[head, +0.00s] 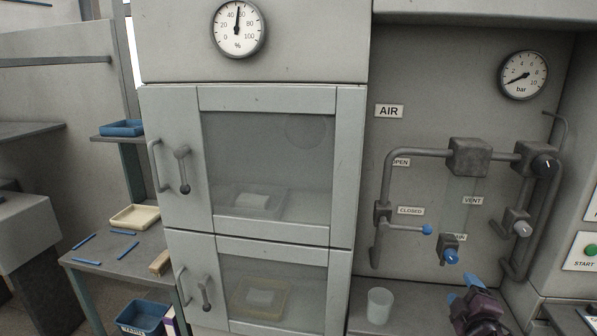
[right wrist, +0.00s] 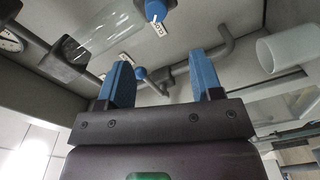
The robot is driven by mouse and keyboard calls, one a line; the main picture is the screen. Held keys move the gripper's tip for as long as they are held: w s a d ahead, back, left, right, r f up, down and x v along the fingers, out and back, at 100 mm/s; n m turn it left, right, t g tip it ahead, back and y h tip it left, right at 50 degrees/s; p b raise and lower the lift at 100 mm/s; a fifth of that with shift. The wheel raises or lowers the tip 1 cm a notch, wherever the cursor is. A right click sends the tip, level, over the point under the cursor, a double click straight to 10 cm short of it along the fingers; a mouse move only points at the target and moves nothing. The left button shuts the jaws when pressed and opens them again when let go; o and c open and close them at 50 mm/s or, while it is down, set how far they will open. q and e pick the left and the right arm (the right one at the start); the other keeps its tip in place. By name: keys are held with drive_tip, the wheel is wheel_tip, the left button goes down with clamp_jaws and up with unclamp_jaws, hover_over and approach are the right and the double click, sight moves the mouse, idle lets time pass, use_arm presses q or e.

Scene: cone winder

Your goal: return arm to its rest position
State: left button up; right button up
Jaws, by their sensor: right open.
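My right gripper (head: 463,288) is low at the right in the head view, in front of the air panel and to the right of a frosted cup (head: 379,306). Its two blue fingers stand apart with nothing between them. In the right wrist view the open gripper (right wrist: 162,80) points up toward the panel's pipes, and the cup (right wrist: 287,47) shows at the upper right. My left arm and gripper are not in view.
Above the gripper are a blue-knobbed drain valve (head: 450,256), a blue-tipped lever (head: 427,229) and grey pipes (head: 385,180). A cabinet (head: 270,170) with two windowed doors stands left. A side table (head: 115,255) holds a cream tray (head: 134,217).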

drive_tip(key=s+a+f+m+g+y, duration=0.1)
drive_tip(key=s+a+f+m+g, duration=0.1)
drive_tip(key=s+a+f+m, duration=0.3)
drive_tip(key=s+a+f+m+g+y, duration=0.2)
drive_tip(key=s+a+f+m, duration=0.3)
drive_tip(key=s+f, duration=0.9)
drive_tip(key=s+a+g, duration=0.1)
drive_tip(key=s+a, duration=0.1)
drive_tip(key=s, duration=0.5)
drive_tip(key=shift+s+a+m+g+y, duration=0.15)
drive_tip(key=shift+m+g+y, duration=0.15)
drive_tip(key=shift+m, duration=0.1)
